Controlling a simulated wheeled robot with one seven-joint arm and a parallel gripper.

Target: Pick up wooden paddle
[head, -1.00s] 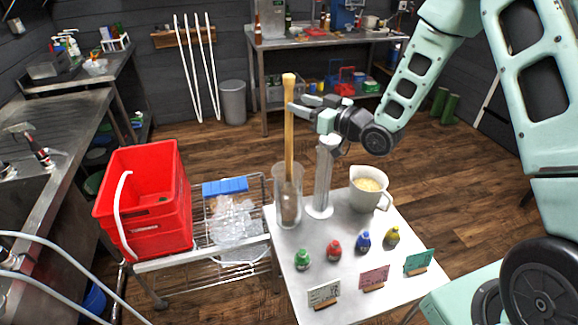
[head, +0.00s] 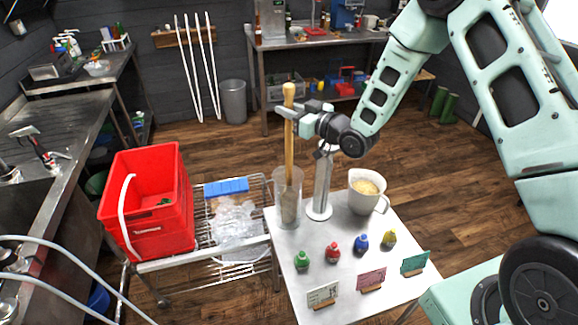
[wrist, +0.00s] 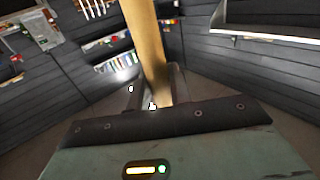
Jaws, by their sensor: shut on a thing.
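The wooden paddle (head: 289,150) stands nearly upright in a tall clear cylinder (head: 287,205) on the white table. Its lower end is inside the cylinder, and its knobbed top rises above my gripper. My gripper (head: 287,111) comes from the right and is shut on the upper part of the handle. In the wrist view the handle (wrist: 148,45) runs up between my fingers. The fingertips are partly hidden behind the handle there.
A metal post (head: 320,183) stands just right of the cylinder, with a jug (head: 363,197) beyond it. Small bottles (head: 332,252) and label cards (head: 370,280) are in front. A wire cart with a red crate (head: 150,235) stands left.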

